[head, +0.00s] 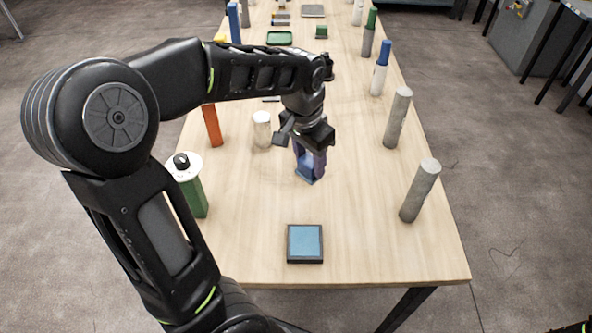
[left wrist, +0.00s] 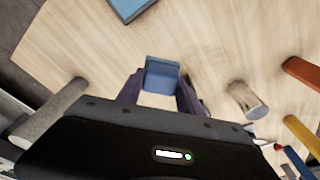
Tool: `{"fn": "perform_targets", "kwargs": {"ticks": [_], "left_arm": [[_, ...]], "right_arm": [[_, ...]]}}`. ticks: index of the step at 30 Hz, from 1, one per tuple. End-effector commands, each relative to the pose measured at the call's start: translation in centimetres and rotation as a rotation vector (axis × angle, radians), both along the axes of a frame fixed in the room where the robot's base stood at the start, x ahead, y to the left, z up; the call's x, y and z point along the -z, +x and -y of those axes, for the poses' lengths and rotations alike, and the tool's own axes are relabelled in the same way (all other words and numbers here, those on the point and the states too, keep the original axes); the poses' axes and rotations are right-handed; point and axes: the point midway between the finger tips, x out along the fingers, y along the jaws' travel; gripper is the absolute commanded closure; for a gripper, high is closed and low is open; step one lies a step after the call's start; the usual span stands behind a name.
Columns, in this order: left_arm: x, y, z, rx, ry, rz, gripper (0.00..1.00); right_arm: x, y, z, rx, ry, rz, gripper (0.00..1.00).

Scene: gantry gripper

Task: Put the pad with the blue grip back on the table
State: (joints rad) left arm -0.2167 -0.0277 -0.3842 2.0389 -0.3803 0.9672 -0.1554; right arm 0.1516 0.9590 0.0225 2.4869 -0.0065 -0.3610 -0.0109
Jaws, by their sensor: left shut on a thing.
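The pad with the blue grip (head: 309,174) is between the fingers of my left gripper (head: 310,158) in the head view. In the left wrist view its blue block (left wrist: 162,76) shows between the two purplish fingers (left wrist: 160,92), which are shut on it. My left gripper points down over the middle of the wooden table (head: 262,200). The pad's lower end is at or just above the tabletop; I cannot tell whether it touches. The fingers hide much of it. My right gripper is not in view.
A black square tray with a blue face (head: 305,243) lies near the front edge. A pale cylinder (head: 262,130) stands left of my gripper, with an orange block (head: 213,126) and green canister (head: 190,190) farther left. Grey cylinders (head: 420,190) line the right. Bare table lies between.

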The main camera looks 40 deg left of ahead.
Motion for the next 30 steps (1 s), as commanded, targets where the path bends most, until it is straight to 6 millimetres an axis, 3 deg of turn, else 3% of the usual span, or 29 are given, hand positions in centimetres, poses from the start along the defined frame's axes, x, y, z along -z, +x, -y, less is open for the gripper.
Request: {"fn": "perform_targets", "kwargs": {"ticks": [4, 14, 24, 30], "left_arm": [[-0.4, -1.0, -0.3, -0.020, -0.001, -0.017, 0.89], [0.0, -1.0, -0.3, -0.021, 0.000, -0.018, 0.89], [5.2, -1.1, -0.3, -0.019, 0.000, -0.020, 0.89], [6.0, -1.0, -0.3, -0.019, -0.001, -0.016, 0.89]], "right_arm": [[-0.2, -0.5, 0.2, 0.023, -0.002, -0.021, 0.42], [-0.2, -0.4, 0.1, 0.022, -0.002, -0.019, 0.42], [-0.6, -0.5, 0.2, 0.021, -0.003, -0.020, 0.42], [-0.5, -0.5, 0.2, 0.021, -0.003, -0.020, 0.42]]}}
